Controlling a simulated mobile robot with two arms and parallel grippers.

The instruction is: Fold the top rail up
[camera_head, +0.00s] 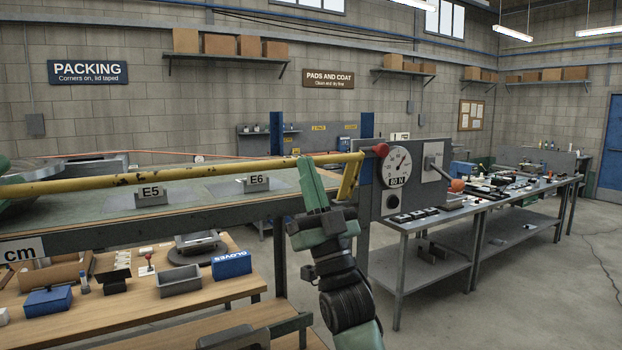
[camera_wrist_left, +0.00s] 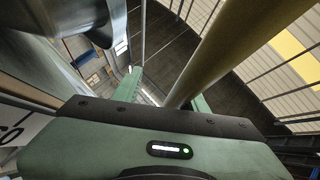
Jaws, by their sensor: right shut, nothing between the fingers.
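The top rail (camera_head: 200,168) is a yellow, scuffed tube across the bench from the left edge. At its right end a yellow arm (camera_head: 350,177) slopes down beside the gauge panel (camera_head: 404,180). A red knob (camera_head: 380,150) sits at that end. My right gripper (camera_head: 309,172) is shut and empty, its tips overlapping the rail in the picture; I cannot tell if they touch it. My left gripper shows only partly at the left edge of the head view. In the left wrist view the left gripper (camera_wrist_left: 165,88) is open, with the rail (camera_wrist_left: 225,50) running between its fingers.
A bench top (camera_head: 100,210) with E5 (camera_head: 151,194) and E6 (camera_head: 257,183) markers lies beneath the rail. A blue post (camera_head: 277,135) stands behind. A wooden table (camera_head: 195,300) with boxes is below left.

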